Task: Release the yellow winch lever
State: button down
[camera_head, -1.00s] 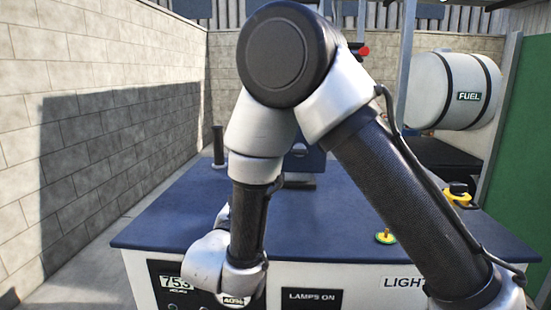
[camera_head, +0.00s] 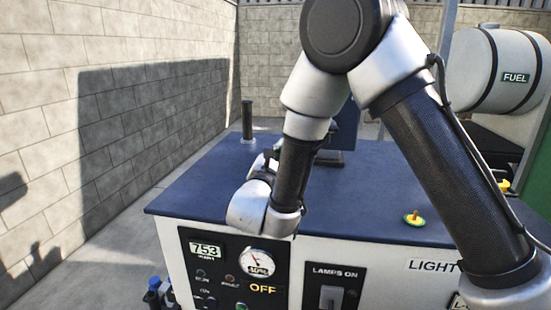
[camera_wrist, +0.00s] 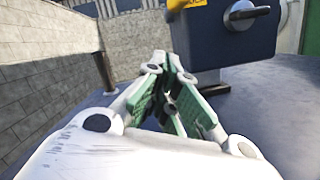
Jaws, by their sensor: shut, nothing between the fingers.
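No yellow lever shows clearly. A small yellow part (camera_head: 504,185) shows at the right of the head view, mostly hidden behind my arm, and I cannot tell whether it is the winch lever. My gripper (camera_wrist: 175,108) is shut and empty, its green-padded fingers pointing ahead over the blue top. In the head view it is largely hidden behind my wrist. In the wrist view a dark blue box (camera_wrist: 225,50) stands ahead and to the right of the fingers, apart from them.
A blue-topped cabinet (camera_head: 370,190) fills the middle, with a gauge (camera_head: 257,262) and a lamp switch (camera_head: 331,297) on its front. A block wall (camera_head: 130,45) bounds the left; a fuel tank (camera_head: 500,70) is behind right.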

jog(key=shift+w+d+r, duration=0.45)
jog(key=shift+r, duration=0.25)
jog(key=shift+w+d+r, duration=0.5)
jog(key=shift+r, duration=0.2)
jog(key=shift+w+d+r, duration=0.45)
jog(key=shift+r, duration=0.25)
jog(key=shift+a+r, duration=0.1)
jog(key=shift+s+r+g+y, duration=0.15)
jog(key=shift+r+g+y, duration=0.15)
jog(key=shift+r, duration=0.05)
